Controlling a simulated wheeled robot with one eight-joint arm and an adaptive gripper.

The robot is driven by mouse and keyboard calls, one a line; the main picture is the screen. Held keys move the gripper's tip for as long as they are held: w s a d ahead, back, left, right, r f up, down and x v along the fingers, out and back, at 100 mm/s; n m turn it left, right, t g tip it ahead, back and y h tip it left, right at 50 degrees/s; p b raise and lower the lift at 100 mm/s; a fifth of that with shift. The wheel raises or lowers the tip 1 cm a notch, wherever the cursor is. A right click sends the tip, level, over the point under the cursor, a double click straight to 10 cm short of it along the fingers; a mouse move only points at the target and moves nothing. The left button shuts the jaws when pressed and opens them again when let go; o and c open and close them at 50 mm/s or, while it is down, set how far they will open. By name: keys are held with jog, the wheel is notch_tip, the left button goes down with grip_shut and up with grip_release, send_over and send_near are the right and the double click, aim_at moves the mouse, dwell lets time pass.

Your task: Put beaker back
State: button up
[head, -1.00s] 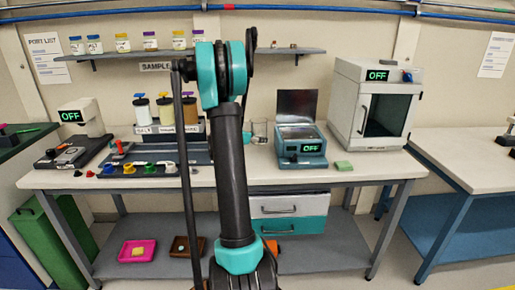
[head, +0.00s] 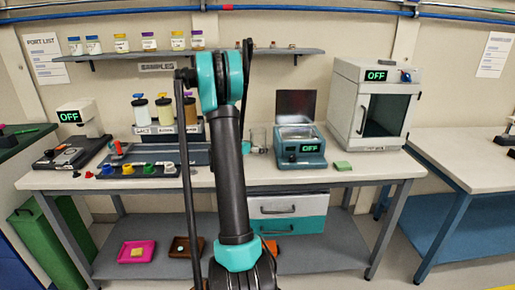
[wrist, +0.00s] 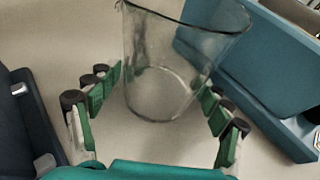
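The clear glass beaker (wrist: 165,65) stands upright on the bench in the wrist view, between the two green-padded fingers of my gripper (wrist: 162,90). The fingers are spread on either side of it, close to its walls; I cannot tell if either pad touches the glass. In the head view the beaker (head: 259,136) stands just left of the teal instrument with the raised lid. My arm hides most of the gripper there.
The teal instrument (head: 300,148), reading OFF, is close to the beaker's right. A dark blue tray (wrist: 25,125) lies to the left in the wrist view. A shelf (head: 200,54) with jars runs above. A white oven (head: 373,105) stands farther right.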

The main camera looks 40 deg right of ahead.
dwell(0.3)
jog(key=shift+a+r, duration=0.2)
jog(key=v, duration=1.1)
jog(key=shift+s+a+r, duration=0.1)
jog(key=shift+a, duration=0.2)
